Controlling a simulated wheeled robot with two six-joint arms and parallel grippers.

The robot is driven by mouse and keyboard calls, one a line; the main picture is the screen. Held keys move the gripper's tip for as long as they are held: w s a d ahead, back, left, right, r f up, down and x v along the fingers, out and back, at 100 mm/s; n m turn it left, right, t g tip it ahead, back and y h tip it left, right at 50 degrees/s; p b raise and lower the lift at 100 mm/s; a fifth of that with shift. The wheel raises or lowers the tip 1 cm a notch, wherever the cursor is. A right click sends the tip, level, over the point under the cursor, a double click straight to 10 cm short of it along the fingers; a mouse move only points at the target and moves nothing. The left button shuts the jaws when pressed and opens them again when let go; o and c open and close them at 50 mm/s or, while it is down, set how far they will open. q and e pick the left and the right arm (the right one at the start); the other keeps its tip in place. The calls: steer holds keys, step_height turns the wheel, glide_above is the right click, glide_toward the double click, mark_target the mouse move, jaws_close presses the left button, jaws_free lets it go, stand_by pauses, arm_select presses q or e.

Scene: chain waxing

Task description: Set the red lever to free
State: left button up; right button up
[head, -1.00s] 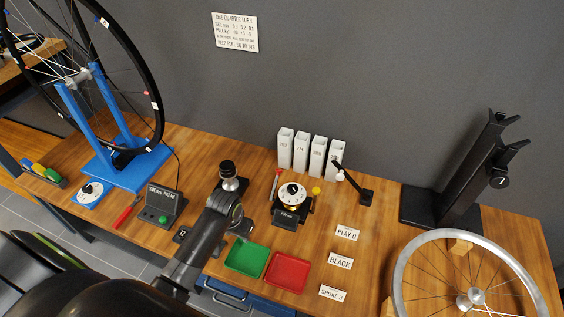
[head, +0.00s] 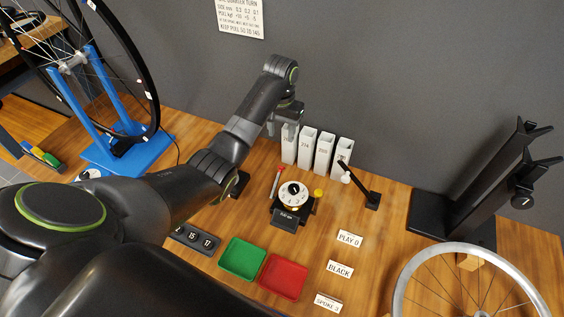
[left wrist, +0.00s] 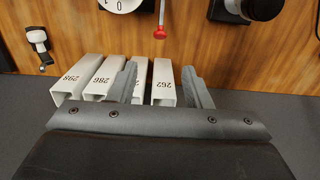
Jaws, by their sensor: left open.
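The red lever (head: 278,179), a thin upright stick with a red tip, stands at the left side of the white dial (head: 293,194) in the head view. In the left wrist view the lever's red tip (left wrist: 160,33) shows at the top, beyond my fingers. My left gripper (head: 284,131) is near the wall, by the left end of the white tubes, behind and apart from the lever. In the left wrist view its two fingers (left wrist: 158,84) are spread with the tubes showing between and beside them. I cannot tell which setting the lever is at. My right gripper is not in view.
White numbered tubes (head: 306,146) stand by the wall. A black arm with a white tip (head: 362,188) is to their right. A yellow knob (head: 319,193) is beside the dial. Green (head: 242,259) and red trays (head: 283,277) lie in front. A wheel (head: 405,277) is at right.

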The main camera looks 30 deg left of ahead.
arm_select(q)
steer(key=b, duration=0.2)
glide_toward(276, 182)
steer(key=w+f, duration=0.4)
steer(key=f, duration=0.1)
steer(key=shift+w+a, duration=0.1)
jaws_close()
